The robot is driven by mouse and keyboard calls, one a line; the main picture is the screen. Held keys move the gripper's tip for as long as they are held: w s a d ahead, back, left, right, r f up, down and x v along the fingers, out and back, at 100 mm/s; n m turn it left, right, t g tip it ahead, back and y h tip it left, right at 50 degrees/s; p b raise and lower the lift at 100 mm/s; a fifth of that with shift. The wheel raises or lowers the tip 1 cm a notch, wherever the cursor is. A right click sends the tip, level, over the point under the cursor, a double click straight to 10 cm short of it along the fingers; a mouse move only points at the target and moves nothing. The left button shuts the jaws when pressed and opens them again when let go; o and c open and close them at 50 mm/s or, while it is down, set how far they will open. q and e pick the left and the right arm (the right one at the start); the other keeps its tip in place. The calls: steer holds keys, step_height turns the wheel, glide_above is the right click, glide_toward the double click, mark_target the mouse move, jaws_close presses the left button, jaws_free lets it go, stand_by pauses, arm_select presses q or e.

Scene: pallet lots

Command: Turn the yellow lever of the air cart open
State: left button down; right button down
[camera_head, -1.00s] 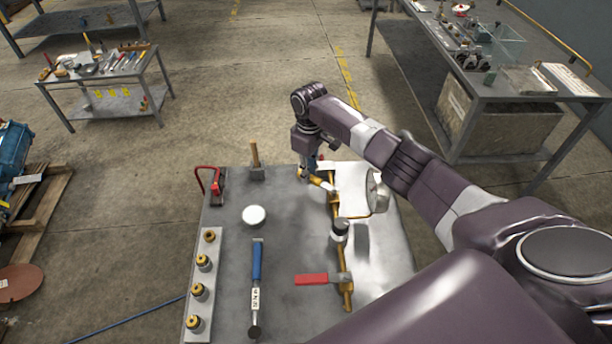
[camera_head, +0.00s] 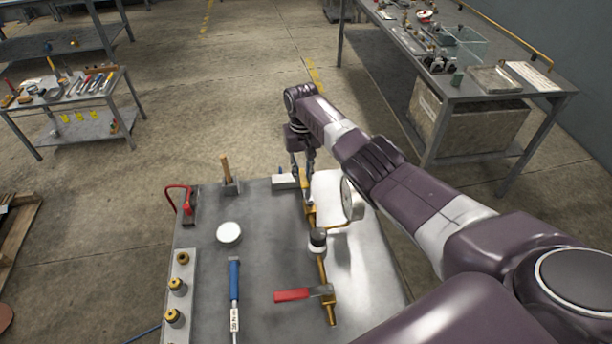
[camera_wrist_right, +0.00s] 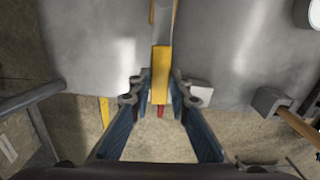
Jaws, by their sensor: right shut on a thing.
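The air cart (camera_head: 268,255) has a grey top with a brass pipe (camera_head: 322,268) running along its right half. The yellow lever (camera_wrist_right: 161,72) is at the far end of this pipe and points away from the cart in the wrist view, roughly in line with the pipe. A small red tip shows beyond it. My right gripper (camera_wrist_right: 160,92) is shut on the lever, one finger on each side. In the head view my right gripper (camera_head: 303,192) points down at the cart's far edge and hides most of the lever. My left gripper is not in view.
A round gauge (camera_head: 352,199) stands close to my right forearm. A red-handled valve (camera_head: 293,295), a blue-handled tool (camera_head: 234,285), a white disc (camera_head: 229,232) and a wooden-handled tool (camera_head: 226,170) are on the cart. A white block (camera_head: 285,181) lies beside the gripper.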

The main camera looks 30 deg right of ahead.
mark_target(305, 176)
steer(key=shift+d+m, duration=0.35)
steer(key=shift+m, duration=0.15)
steer(key=shift+d+r, duration=0.1)
steer(key=c, duration=1.8)
jaws_free()
steer(key=shift+s, duration=0.15)
step_height(305, 176, up, 12)
